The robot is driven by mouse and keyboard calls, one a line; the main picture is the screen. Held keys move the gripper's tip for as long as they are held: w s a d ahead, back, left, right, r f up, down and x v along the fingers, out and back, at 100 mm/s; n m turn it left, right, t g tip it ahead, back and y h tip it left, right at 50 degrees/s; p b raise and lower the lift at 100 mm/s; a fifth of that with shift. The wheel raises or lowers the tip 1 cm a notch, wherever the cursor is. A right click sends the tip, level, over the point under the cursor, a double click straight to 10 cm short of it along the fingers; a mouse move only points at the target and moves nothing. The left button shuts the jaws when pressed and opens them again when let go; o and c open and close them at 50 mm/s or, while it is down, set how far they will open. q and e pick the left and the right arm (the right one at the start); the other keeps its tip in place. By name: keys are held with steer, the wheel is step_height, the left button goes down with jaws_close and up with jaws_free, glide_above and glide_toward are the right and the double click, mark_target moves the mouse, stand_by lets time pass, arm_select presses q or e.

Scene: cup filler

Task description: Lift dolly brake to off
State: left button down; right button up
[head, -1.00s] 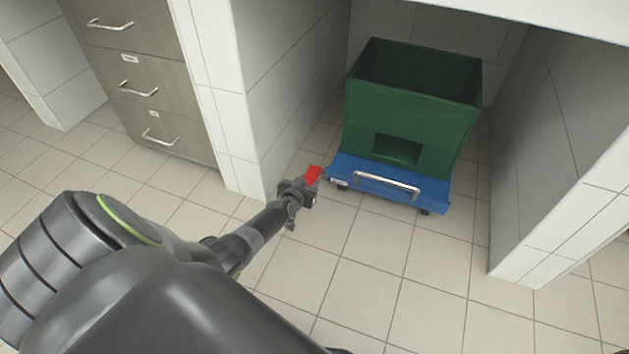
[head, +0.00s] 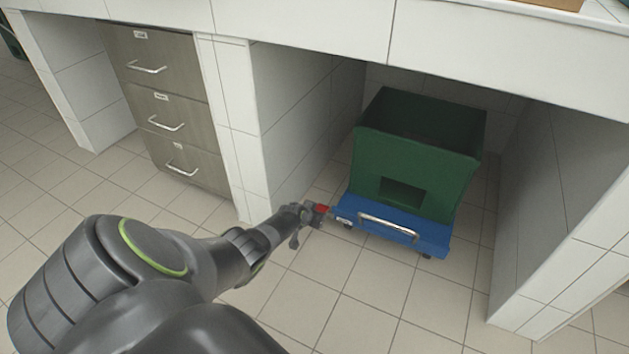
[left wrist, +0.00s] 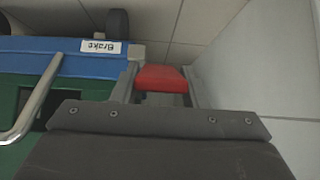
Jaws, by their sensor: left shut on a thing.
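The blue dolly (head: 436,237) stands on the tiled floor in the bay under the counter, with a silver handle (head: 388,224) on its front. The red brake pedal (head: 322,209) is at the dolly's front left corner. In the left wrist view the red pedal (left wrist: 161,78) lies between my finger pads, beside a white "Brake" label (left wrist: 101,47) on the dolly's blue edge. My left gripper (head: 318,211) is shut on the pedal, which it partly hides in the head view. My right gripper is in neither view.
A green bin (head: 412,160) stands on the dolly. White tiled walls (head: 300,110) flank the bay on both sides. Grey drawers (head: 165,110) are to the left. The floor in front is clear.

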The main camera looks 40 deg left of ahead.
arm_select(q)
steer(key=shift+w+r, duration=0.3)
steer(key=shift+r, duration=0.05)
steer(key=c, duration=1)
jaws_free()
steer(key=shift+o, duration=0.8)
steer(key=shift+s+f, duration=0.1)
steer(key=shift+f, duration=0.05)
steer(key=shift+s+p, duration=0.15)
steer(key=shift+p, duration=0.15)
